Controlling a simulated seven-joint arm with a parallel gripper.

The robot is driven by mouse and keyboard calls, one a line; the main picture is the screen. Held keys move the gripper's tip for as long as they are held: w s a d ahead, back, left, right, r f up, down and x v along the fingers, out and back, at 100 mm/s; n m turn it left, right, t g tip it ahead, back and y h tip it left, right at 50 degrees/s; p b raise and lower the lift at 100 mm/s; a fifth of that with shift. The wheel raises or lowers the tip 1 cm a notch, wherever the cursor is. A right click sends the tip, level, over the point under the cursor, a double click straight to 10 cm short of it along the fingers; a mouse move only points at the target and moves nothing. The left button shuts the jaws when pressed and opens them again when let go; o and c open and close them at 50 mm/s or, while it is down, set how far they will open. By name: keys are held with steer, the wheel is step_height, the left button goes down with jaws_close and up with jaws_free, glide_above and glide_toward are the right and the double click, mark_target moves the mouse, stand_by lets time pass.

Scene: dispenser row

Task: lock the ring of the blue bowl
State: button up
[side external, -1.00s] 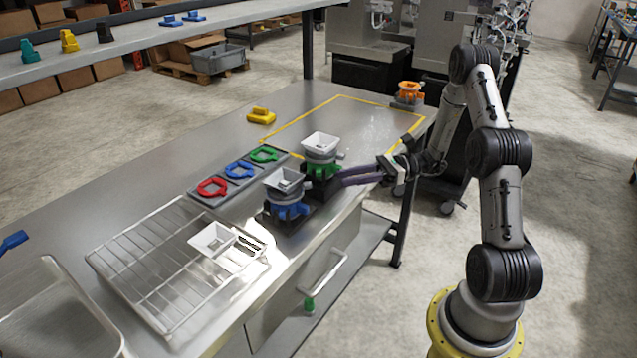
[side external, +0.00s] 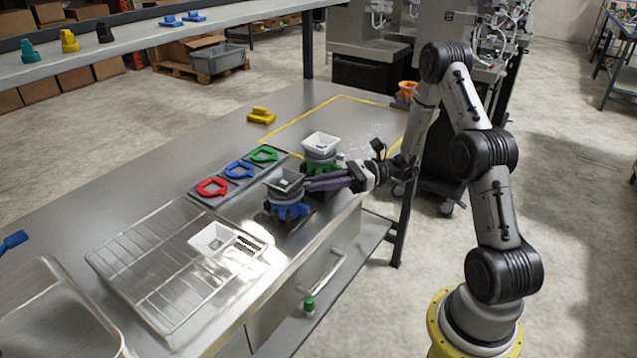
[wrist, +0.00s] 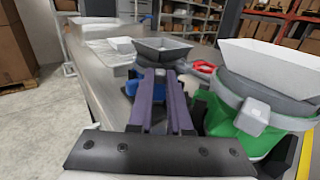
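The blue bowl (side external: 285,180) is a grey square hopper on a grey ring, above a blue lobed base (side external: 287,210) on a dark block. It also shows in the wrist view (wrist: 162,47), straight ahead, with a bit of blue (wrist: 131,88) left of the fingers. My gripper (side external: 308,184) has long purple fingers that reach to the right side of the ring. In the wrist view my gripper (wrist: 162,76) shows its fingers with a narrow gap between them. The fingers hide much of the ring and its tab, and I cannot tell whether they touch it.
The green dispenser with a white hopper (side external: 321,144) stands close behind the fingers, and close on the right in the wrist view (wrist: 247,112). A grey panel (side external: 219,196) with red, blue and green rings lies left. A wire rack (side external: 150,270) lies front left.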

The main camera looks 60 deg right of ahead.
steer(key=shift+s+a+m+t+h, duration=0.3)
steer(key=shift+m+t+h, duration=0.3)
steer(key=shift+t, duration=0.2)
jaws_close()
steer(key=shift+s+a+m+t+h, duration=0.35)
steer(key=shift+m+t+h, duration=0.25)
steer(key=shift+h, duration=0.15)
steer(key=shift+s+a+m+t+h, duration=0.25)
steer(key=shift+a+m+t+h, duration=0.1)
steer(key=shift+m+t+h, duration=0.35)
steer(key=shift+s+a+m+t+h, duration=0.15)
steer(key=shift+a+m+t+h, duration=0.2)
steer(key=shift+m+h, duration=0.35)
steer(key=shift+s+a+m+t+h, duration=0.15)
steer(key=shift+a+m+t+h, duration=0.25)
steer(key=shift+h, duration=0.6)
steer(key=shift+s+a+m+t+h, duration=0.15)
steer(key=shift+a+m+t+h, duration=0.2)
steer(key=shift+m+h, duration=0.4)
steer(key=shift+s+a+m+h, duration=0.15)
steer(key=shift+m+h, duration=0.1)
steer(key=shift+h, duration=0.25)
steer(key=shift+w+a+m+h, duration=0.1)
steer(key=shift+a+m+h, duration=0.1)
steer(key=shift+h, duration=0.3)
steer(key=shift+o, duration=2.2)
jaws_free()
steer(key=shift+s, duration=0.1)
